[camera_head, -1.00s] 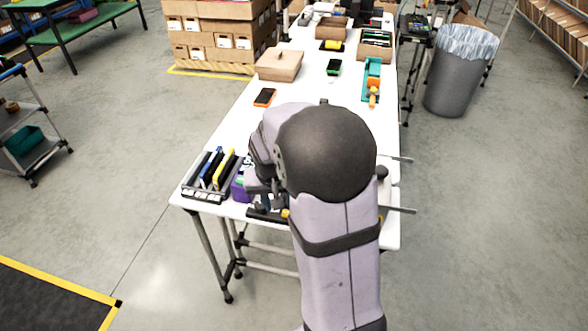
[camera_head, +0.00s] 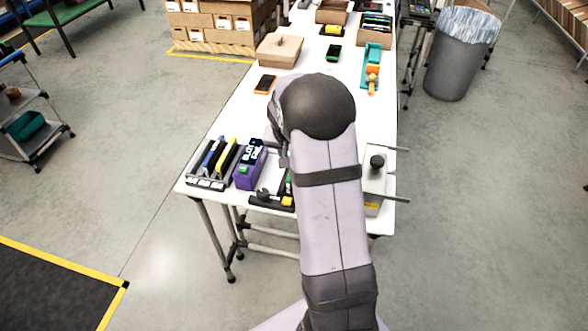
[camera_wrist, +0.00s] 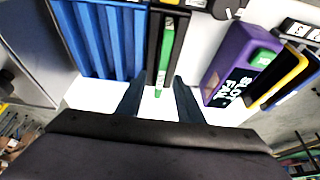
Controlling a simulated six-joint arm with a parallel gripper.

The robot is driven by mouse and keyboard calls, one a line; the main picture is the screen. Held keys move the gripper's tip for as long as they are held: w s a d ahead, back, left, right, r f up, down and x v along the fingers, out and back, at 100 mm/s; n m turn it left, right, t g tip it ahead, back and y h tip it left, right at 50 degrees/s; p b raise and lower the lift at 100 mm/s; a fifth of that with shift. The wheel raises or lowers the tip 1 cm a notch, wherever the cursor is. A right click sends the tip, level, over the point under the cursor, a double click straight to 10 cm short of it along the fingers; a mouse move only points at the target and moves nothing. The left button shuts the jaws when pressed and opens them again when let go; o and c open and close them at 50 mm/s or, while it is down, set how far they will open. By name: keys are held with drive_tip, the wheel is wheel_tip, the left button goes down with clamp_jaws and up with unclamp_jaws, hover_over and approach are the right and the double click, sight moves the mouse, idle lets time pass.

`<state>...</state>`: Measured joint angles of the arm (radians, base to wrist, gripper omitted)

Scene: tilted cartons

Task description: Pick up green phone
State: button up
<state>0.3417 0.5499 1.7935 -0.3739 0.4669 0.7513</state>
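A dark phone in a green case (camera_head: 334,52) lies on the white table, in the upper middle of the head view. It is well beyond my arm's dark rounded joint. A similar phone in an orange case (camera_head: 265,84) lies nearer, to its left. My gripper (camera_wrist: 160,83) is open in the wrist view, its two dark fingers apart. A slim green item (camera_wrist: 163,55) in a black holder (camera_wrist: 152,40) lies between and just beyond the fingertips. I cannot tell whether it touches them. In the head view my arm hides the gripper.
A purple box (camera_head: 247,170) and a rack of upright blue and yellow items (camera_head: 213,160) stand at the table's near left. A blue ribbed block (camera_wrist: 105,40) sits beside the holder. White tabletop (camera_head: 237,115) is clear at left.

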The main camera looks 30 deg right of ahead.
drive_tip(key=shift+a+p+x, duration=0.2)
drive_tip(key=shift+p+x, duration=1)
drive_tip(key=shift+x, duration=1.35)
drive_tip(key=shift+f, duration=0.1)
drive_tip(key=shift+c, duration=0.4)
clamp_jaws()
